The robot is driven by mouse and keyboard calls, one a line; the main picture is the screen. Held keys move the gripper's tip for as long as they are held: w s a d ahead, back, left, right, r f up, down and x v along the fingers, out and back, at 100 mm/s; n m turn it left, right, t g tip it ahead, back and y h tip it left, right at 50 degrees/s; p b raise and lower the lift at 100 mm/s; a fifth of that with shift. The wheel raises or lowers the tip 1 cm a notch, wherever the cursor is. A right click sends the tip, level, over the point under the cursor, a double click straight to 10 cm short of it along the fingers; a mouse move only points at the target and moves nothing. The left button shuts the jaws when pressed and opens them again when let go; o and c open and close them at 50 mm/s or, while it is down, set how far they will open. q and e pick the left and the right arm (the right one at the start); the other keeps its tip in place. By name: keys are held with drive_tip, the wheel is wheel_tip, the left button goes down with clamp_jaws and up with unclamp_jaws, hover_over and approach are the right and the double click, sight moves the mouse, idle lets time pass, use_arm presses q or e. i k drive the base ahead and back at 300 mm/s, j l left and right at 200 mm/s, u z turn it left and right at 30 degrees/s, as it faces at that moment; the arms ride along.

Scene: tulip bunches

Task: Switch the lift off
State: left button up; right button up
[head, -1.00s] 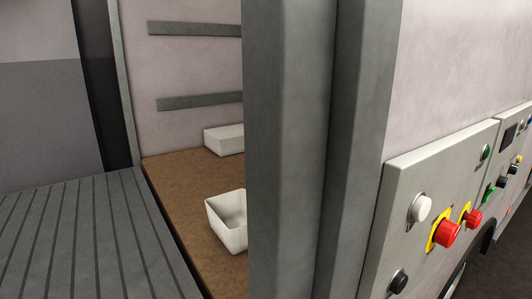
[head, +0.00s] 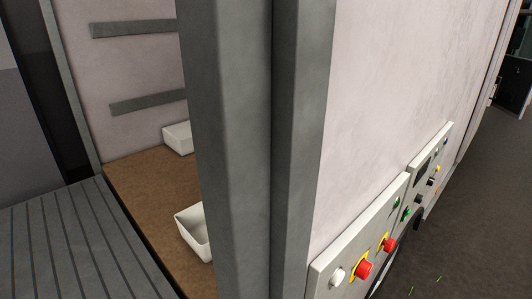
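A pale control panel (head: 345,250) is mounted on the outer side wall at the lower right of the head view. It carries a white button (head: 338,276), a red mushroom button on a yellow plate (head: 364,270), a second red button (head: 389,245) and a green button (head: 396,203). A second panel (head: 436,146) with a dark display and several small knobs sits farther along the wall. I cannot tell which control belongs to the lift. Neither gripper is in view.
A grey door post (head: 235,150) stands close in front. Left of it is a brown floor (head: 150,190) with two white bins (head: 190,228) (head: 178,138). A ribbed grey platform (head: 60,245) lies at the lower left. Dark open ground (head: 465,220) is at the right.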

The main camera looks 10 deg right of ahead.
sight(364, 268)
drive_tip(key=z, duration=1.1)
drive_tip(key=l+u, duration=0.4)
drive_tip(key=l, duration=0.25)
drive_tip(key=i+l+u, duration=0.25)
drive_tip(key=l+u, duration=0.15)
drive_tip(key=l, duration=0.2)
drive_tip(key=i+l+u, duration=0.2)
drive_tip(key=l+u, duration=0.2)
drive_tip(key=l, duration=0.25)
drive_tip(key=i+l+u, duration=0.1)
drive_tip(key=l+u, duration=0.3)
drive_tip(key=l, duration=0.25)
drive_tip(key=l+u, duration=0.4)
drive_tip(key=l, duration=0.3)
drive_tip(key=i+l+u, duration=0.1)
drive_tip(key=l+u, duration=0.2)
drive_tip(key=l, duration=0.2)
